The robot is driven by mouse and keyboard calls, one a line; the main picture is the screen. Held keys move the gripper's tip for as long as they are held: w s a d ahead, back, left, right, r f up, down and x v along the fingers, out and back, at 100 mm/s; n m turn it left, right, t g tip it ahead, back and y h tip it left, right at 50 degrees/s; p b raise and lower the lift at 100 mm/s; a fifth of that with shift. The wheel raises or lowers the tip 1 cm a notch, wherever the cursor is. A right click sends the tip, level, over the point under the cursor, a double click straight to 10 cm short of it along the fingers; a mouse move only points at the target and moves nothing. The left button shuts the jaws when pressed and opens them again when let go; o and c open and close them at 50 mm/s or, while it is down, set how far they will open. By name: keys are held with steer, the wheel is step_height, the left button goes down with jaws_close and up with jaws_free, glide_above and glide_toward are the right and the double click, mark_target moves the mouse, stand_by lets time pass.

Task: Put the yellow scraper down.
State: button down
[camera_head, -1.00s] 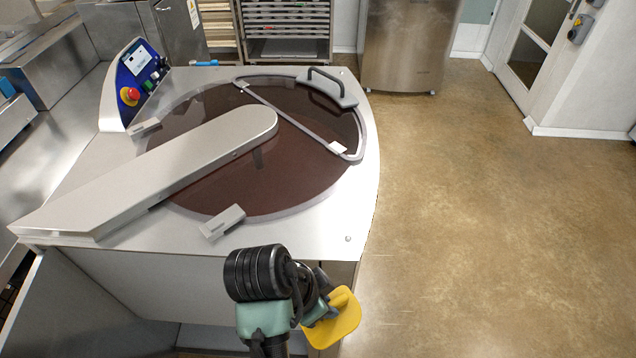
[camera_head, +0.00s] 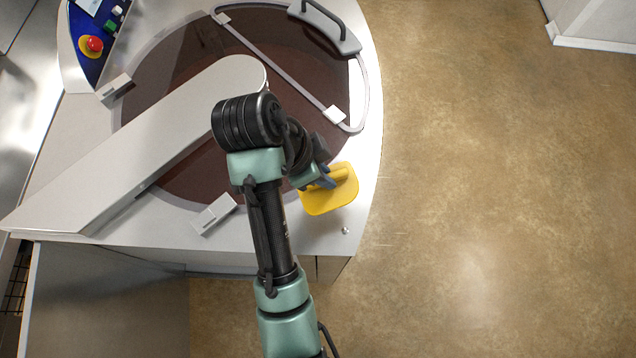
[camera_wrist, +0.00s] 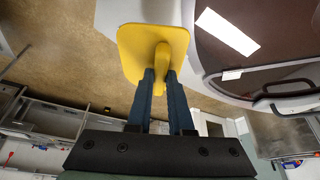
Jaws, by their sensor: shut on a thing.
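The yellow scraper (camera_head: 328,196) is a flat rounded plate with a raised grip. My gripper (camera_head: 322,178) is shut on that grip and holds the scraper over the right front rim of the tempering machine's steel top (camera_head: 330,228). In the wrist view my gripper (camera_wrist: 162,78) has its two dark blue fingers on either side of the yellow grip, and the scraper's plate (camera_wrist: 140,45) spreads beyond the fingertips. I cannot tell whether the scraper touches the steel top.
The round bowl of dark chocolate (camera_head: 180,90) has a long steel cover arm (camera_head: 150,140) across it and a hinged guard with a black handle (camera_head: 318,15). A small bracket (camera_head: 215,215) stands at the front rim. Open floor (camera_head: 500,200) lies to the right.

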mark_target(323, 196)
steer(key=f+b, duration=0.3)
steer(key=f, duration=0.1)
steer(key=shift+s, duration=0.3)
steer(key=shift+w+f+b, duration=0.1)
steer(key=shift+f+b, duration=0.45)
steer(key=shift+f, duration=2.15)
steer(key=shift+f, duration=0.15)
steer(key=c, duration=0.8)
jaws_free()
